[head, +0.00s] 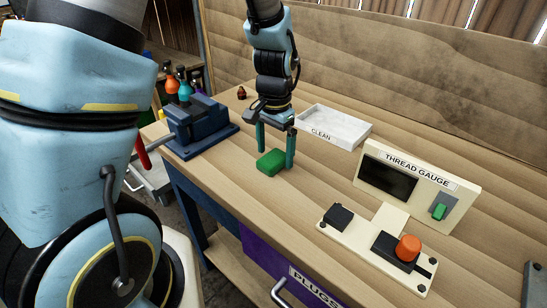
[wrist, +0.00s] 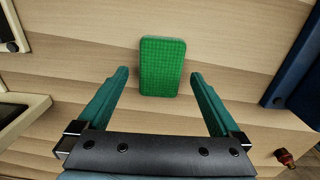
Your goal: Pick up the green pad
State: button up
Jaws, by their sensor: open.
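The green pad (head: 271,162) is a small rounded block lying flat on the wooden workbench, near its front edge. In the wrist view the pad (wrist: 161,66) sits ahead of and between the fingers, with its long side pointing away from the gripper. My gripper (head: 276,150) points down at the pad, with its teal fingers apart. In the wrist view the open gripper (wrist: 158,78) holds nothing, and gaps show between each finger and the pad.
A blue vise (head: 200,125) stands left of the pad. A white tray marked CLEAN (head: 345,125) lies behind to the right. A thread gauge (head: 415,185) and its base plate with an orange knob (head: 408,247) stand further right. Bare bench surrounds the pad.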

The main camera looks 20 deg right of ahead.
aim_at(275, 157)
jog(key=shift+f, duration=0.35)
jog(key=c, duration=1.5)
notch_tip(275, 157, up, 10)
jog(key=b, duration=0.2)
jog(key=o, duration=1)
jog(key=shift+c, duration=0.2)
jog(key=c, duration=0.7)
jog(key=shift+s, duration=0.1)
